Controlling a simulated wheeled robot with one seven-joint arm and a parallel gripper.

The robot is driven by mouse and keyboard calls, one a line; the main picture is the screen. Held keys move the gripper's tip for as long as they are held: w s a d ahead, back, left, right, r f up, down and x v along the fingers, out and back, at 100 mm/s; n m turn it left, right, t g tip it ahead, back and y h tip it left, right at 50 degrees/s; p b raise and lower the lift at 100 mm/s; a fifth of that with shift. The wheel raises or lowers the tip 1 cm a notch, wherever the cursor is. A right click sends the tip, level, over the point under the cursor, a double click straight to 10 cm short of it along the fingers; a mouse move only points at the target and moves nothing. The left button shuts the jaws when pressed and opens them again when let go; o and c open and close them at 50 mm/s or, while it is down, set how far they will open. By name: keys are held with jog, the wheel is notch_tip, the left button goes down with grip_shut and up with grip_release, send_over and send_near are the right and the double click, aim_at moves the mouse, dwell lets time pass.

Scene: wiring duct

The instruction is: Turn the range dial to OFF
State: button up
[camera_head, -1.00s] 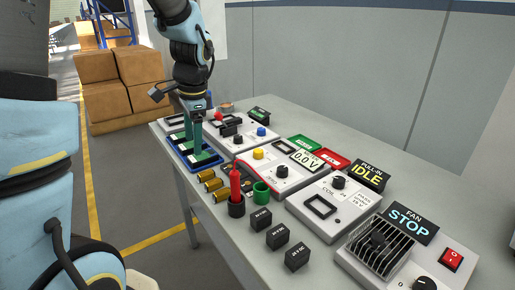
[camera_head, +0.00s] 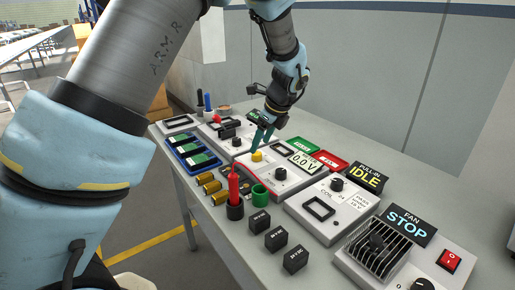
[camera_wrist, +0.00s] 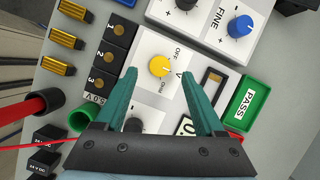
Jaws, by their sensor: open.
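The range dial is a round yellow knob (camera_wrist: 160,66) on a white meter panel (camera_wrist: 151,45), with OFF printed above right of it and other small marks around it. A pale line on the knob is too small for me to read its direction surely. In the head view the yellow knob (camera_head: 257,156) is just below my fingertips. My gripper (camera_head: 261,142) points down over the panel, its green fingers apart and empty. In the wrist view the knob appears between and slightly beyond the fingertips of my gripper (camera_wrist: 158,75). I cannot tell whether they touch it.
A black knob (camera_head: 280,174) sits on the same panel beside a 0.0 V display (camera_head: 304,161). A panel with a blue knob (camera_wrist: 239,24) is close by. A green PASS tray (camera_wrist: 247,102), a red probe (camera_head: 233,183) with its wire and a green cup (camera_head: 259,193) are near.

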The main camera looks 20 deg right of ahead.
aim_at(257, 153)
jog(key=shift+p+x, duration=0.3)
jog(key=shift+x, duration=1.85)
grip_shut()
